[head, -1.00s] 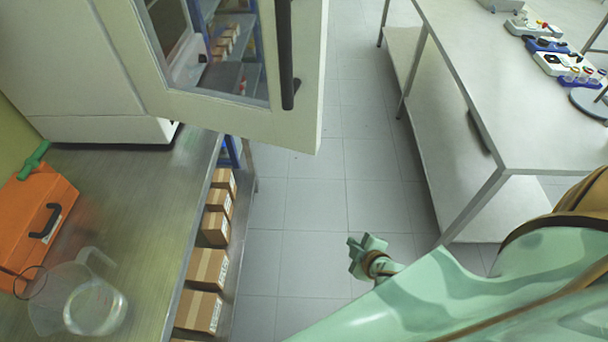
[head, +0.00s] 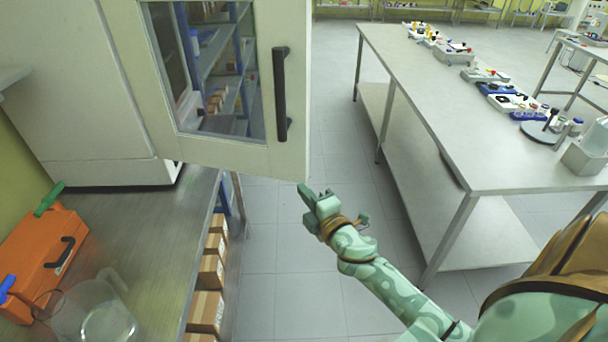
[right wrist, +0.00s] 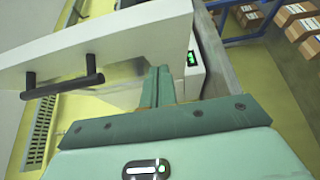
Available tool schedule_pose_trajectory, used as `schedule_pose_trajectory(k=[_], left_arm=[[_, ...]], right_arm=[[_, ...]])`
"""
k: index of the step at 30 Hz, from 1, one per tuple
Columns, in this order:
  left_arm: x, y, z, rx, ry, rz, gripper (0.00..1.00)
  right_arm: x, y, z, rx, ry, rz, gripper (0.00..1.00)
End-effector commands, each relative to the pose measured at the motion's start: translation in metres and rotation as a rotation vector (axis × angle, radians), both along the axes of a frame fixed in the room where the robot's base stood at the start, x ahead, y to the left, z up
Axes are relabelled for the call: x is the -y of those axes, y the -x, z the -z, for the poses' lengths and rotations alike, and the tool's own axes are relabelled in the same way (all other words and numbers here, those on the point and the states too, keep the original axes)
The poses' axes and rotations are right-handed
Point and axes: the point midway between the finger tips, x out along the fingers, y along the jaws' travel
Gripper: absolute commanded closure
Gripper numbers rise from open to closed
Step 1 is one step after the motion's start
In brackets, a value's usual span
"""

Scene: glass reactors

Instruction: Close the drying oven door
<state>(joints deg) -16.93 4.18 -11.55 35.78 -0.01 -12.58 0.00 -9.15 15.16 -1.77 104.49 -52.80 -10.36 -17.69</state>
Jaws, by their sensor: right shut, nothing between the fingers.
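The drying oven door (head: 230,152) is white with a glass window and stands open, swung out past the bench edge. Its black bar handle (head: 281,94) is on the free edge side. The oven body (head: 75,90) stands on the bench at the left. My right gripper (head: 306,192) is shut and empty, just below the lower free corner of the door. In the right wrist view the shut fingers (right wrist: 158,86) are close beside the door panel (right wrist: 110,45), with the handle (right wrist: 62,84) to their left. I cannot tell whether they touch the door. My left gripper is out of view.
The metal bench (head: 140,230) carries an orange case (head: 40,255) and a clear beaker (head: 95,315). Cardboard boxes (head: 207,312) sit on a shelf below. A long table (head: 480,130) with several lab items stands right. The aisle floor (head: 290,275) is clear.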

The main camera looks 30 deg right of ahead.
Motion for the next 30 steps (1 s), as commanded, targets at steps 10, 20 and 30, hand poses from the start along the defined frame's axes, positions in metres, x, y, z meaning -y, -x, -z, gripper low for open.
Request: schedule_pose_trajectory(k=[10, 20, 30], left_arm=[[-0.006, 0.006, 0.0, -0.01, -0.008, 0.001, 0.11], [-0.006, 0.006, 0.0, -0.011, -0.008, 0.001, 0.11], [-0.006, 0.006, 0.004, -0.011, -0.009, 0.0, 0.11]], right_arm=[[0.024, -0.049, 0.0, 0.0, 0.002, 0.001, 1.0], [0.032, -0.056, 0.0, -0.001, -0.001, 0.001, 1.0], [0.038, -0.059, 0.001, -0.001, 0.003, -0.011, 1.0]])
